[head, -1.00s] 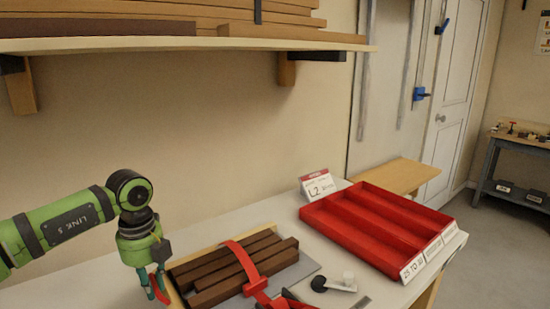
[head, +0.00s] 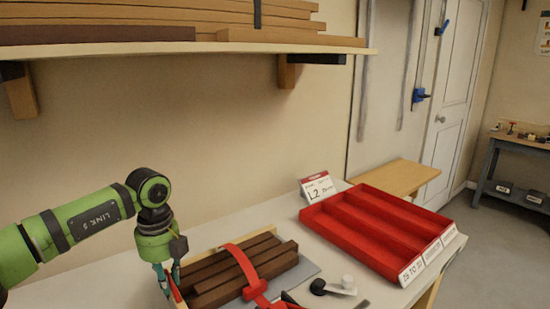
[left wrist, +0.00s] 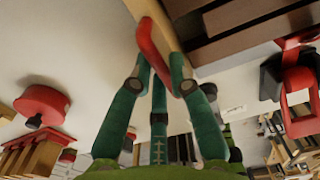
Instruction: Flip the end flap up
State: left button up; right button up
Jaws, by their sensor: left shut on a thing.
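The end flap (head: 175,289) appears as a narrow red piece at the left end of a pale wooden strip beside the dark brown bars. In the left wrist view the red flap (left wrist: 154,47) lies between my fingers, against the pale wood (left wrist: 152,12). My left gripper (head: 168,278) points down at the left end of the bars and is shut on the flap. Its green fingers (left wrist: 156,85) hide part of it. The flap's exact angle and hinge are hard to make out. My right gripper is not in view.
Dark brown bars (head: 215,283) lie bundled under a red strap (head: 243,267) right of the gripper. A red compartment tray (head: 375,231) and an L2 card (head: 318,188) stand farther right. A loaded wall shelf (head: 190,47) hangs above. The bench between bars and tray is mostly clear.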

pick_arm(q)
jog(key=shift+w+d, duration=0.2)
jog(key=shift+d, duration=0.05)
dwell(0.7)
jog(key=o, duration=0.7)
jog(key=shift+r, duration=0.1)
jog(key=shift+r+p, duration=3.1)
jog(key=shift+r, duration=1.4)
